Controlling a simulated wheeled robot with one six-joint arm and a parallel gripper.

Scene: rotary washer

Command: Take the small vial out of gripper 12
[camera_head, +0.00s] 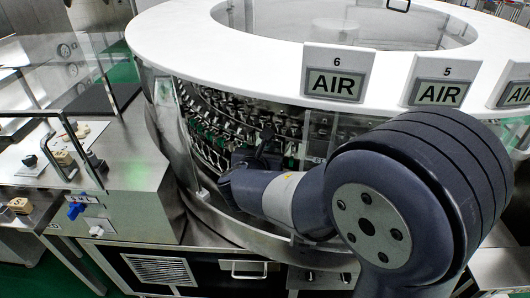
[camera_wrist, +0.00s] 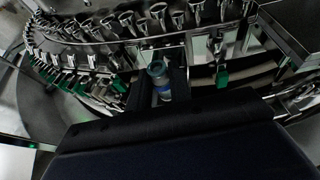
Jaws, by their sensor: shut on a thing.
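A small clear vial (camera_wrist: 161,84) with a bluish band stands between the dark fingers of my gripper (camera_wrist: 162,76) in the wrist view. The fingers are shut on it. Behind it, a row of silver washer grippers (camera_wrist: 190,18) runs in a curve, with green tags below. I cannot read their numbers or tell which is gripper 12, nor whether one still touches the vial. In the head view my gripper (camera_head: 264,148) reaches through the opening in the washer's side, close to the rows of washer grippers (camera_head: 225,122). The vial is hidden there by my arm.
The washer's white top ring (camera_head: 190,40) overhangs the opening, with a sign marked 6 (camera_head: 337,72) and a sign marked 5 (camera_head: 440,82) above my arm. Clear panels flank the opening. A steel bench (camera_head: 130,160) with a blue knob stands at the left.

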